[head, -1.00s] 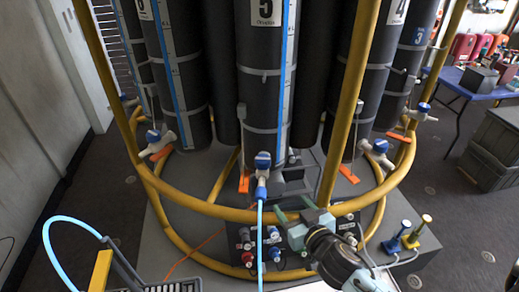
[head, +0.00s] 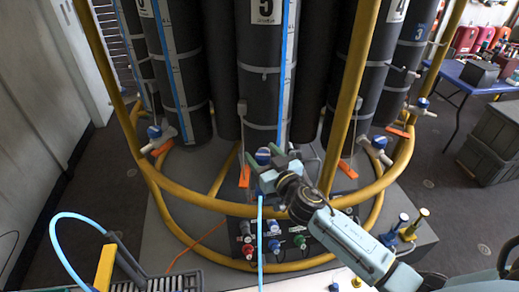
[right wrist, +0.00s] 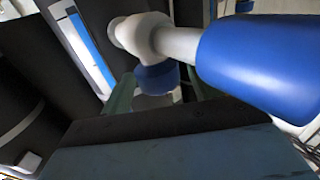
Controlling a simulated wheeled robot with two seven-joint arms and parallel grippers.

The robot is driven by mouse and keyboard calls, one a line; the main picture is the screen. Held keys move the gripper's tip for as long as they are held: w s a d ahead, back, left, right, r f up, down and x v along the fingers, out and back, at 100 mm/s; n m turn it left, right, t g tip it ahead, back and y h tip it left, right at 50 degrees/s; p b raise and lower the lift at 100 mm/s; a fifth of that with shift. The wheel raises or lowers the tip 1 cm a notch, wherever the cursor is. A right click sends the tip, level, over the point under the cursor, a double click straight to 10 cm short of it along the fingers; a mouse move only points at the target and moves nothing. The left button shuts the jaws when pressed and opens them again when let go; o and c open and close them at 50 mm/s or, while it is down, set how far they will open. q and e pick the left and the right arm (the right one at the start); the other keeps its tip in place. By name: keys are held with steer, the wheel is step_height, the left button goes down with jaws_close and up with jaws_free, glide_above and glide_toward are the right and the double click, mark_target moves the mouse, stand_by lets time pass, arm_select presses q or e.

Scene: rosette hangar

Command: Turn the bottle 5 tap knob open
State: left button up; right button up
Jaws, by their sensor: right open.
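Bottle 5 (head: 262,95) is the tall dark cylinder in the middle of the head view. Its tap has a blue knob (head: 263,155), with a blue hose fitting (head: 267,181) below it. My right gripper (head: 271,162) is at the tap, just right of and partly over it. In the right wrist view a blue knob (right wrist: 157,77) sits between the open green fingers, beside the white tap body (right wrist: 140,35). A large blue fitting (right wrist: 262,60) is close to that camera. I cannot tell whether the fingers touch the knob. My left gripper is not in view.
A yellow ring rail (head: 215,208) and upright posts surround the bottles. A light blue hose (head: 261,235) hangs from the tap in front of a connector panel (head: 272,240). Blue and yellow fittings stand at right. A blue table (head: 490,80) and grey crates (head: 492,138) are farther right.

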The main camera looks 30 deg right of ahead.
steer(key=shift+w+a, duration=0.1)
steer(key=shift+w, duration=0.9)
steer(key=c, duration=1)
